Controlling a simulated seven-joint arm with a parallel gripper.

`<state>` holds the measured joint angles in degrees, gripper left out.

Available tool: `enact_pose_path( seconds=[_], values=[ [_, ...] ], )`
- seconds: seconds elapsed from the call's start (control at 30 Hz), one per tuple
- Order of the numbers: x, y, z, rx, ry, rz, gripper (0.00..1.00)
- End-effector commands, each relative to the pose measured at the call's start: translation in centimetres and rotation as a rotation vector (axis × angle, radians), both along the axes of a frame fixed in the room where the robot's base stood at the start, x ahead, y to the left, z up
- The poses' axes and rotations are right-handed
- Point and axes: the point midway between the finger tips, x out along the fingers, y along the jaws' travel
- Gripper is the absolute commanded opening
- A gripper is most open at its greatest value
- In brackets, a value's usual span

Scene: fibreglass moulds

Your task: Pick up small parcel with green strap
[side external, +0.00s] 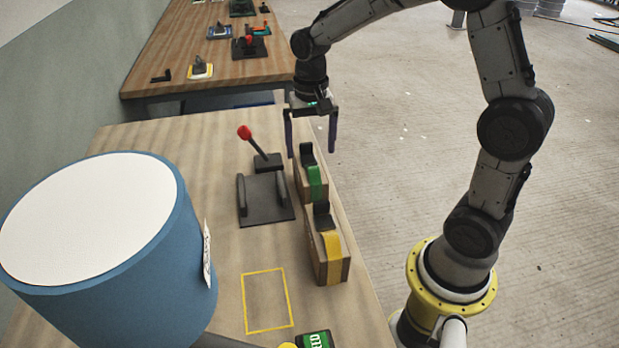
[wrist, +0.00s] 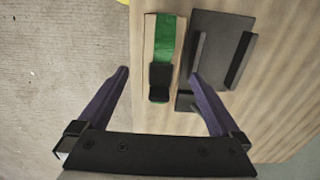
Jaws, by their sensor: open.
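The small parcel with green strap (side external: 314,183) is a brown box with a green band and a black handle piece on top. It stands upright near the table's right edge in the side view. It also shows in the wrist view (wrist: 164,38), ahead of and between the fingers. My gripper (side external: 312,153) is open and empty, with its fingers pointing down above the far end of this parcel. In the wrist view my gripper (wrist: 158,74) has its purple fingers spread wide, one to each side of the parcel's line. I cannot tell the exact height gap.
A similar parcel with a yellow strap (side external: 330,255) stands just in front. A dark fixture with two upright walls (side external: 266,206) and a red-knobbed lever (side external: 256,147) are close on the left. A large blue cylinder (side external: 110,240) fills the front left. A yellow-outlined rectangle (side external: 268,300) is clear.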

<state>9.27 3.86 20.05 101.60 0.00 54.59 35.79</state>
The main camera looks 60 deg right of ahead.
Motion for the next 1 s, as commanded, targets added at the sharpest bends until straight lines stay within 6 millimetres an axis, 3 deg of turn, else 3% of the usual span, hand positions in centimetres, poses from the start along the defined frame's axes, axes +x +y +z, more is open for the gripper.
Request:
enact_pose_path(
  seconds=[0.1, 0.37, 0.63, 0.97, 1.0],
  values=[
    [0.0, 0.0, -1.7, 0.000, 0.001, 0.001, 1.00],
    [0.1, 0.0, -3.5, 0.001, 0.002, 0.001, 1.00],
    [0.3, 0.0, -7.1, 0.000, 0.001, 0.001, 1.00],
    [0.3, 0.0, -7.8, -0.001, -0.002, 0.001, 1.00],
    [0.3, 0.0, -7.7, -0.001, -0.002, 0.001, 0.93]
  ],
)
